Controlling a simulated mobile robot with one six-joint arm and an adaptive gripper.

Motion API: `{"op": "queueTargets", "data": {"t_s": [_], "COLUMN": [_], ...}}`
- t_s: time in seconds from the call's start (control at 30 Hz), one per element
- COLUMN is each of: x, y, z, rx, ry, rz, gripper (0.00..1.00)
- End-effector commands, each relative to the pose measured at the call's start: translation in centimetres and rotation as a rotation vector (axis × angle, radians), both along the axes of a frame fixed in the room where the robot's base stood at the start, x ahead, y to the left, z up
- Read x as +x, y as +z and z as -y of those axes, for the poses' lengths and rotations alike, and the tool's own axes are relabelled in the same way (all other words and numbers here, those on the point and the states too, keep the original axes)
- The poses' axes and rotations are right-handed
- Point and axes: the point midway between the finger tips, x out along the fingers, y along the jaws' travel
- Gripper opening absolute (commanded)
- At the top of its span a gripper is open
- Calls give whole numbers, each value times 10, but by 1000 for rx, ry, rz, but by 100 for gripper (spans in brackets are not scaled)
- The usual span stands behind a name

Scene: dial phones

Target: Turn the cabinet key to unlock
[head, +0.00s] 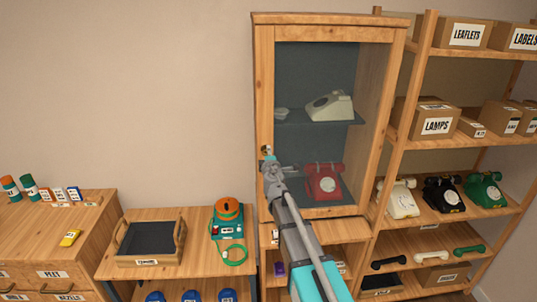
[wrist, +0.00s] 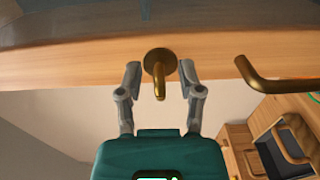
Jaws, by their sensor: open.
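The wooden cabinet (head: 263,90) has a glass door and stands in the middle of the head view. In the wrist view, a brass key (wrist: 159,88) sticks out of a round brass plate (wrist: 160,60) on the wooden door frame (wrist: 80,65). My gripper (wrist: 160,72) is open, with one finger on each side of the key and a visible gap to each. In the head view my gripper (head: 268,160) is at the door's left edge and largely hides the key area.
A bent brass handle (wrist: 280,84) sticks out just right of the key in the wrist view. Behind the glass are a cream phone (head: 330,106) and a red phone (head: 323,183). Open shelves (head: 400,115) stand at right; a low table (head: 190,215) with a tray is at left.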

Motion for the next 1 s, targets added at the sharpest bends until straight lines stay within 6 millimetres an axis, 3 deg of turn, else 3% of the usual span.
{"op": "queueTargets", "data": {"t_s": [0.6,0.8,1.0], "x": [-91,-108,-113], "y": [0,0,0], "z": [1,0,0], "rx": [0,1,1], "ry": [0,0,0], "rz": [0,-1,-1], "gripper": [48,48,48]}}
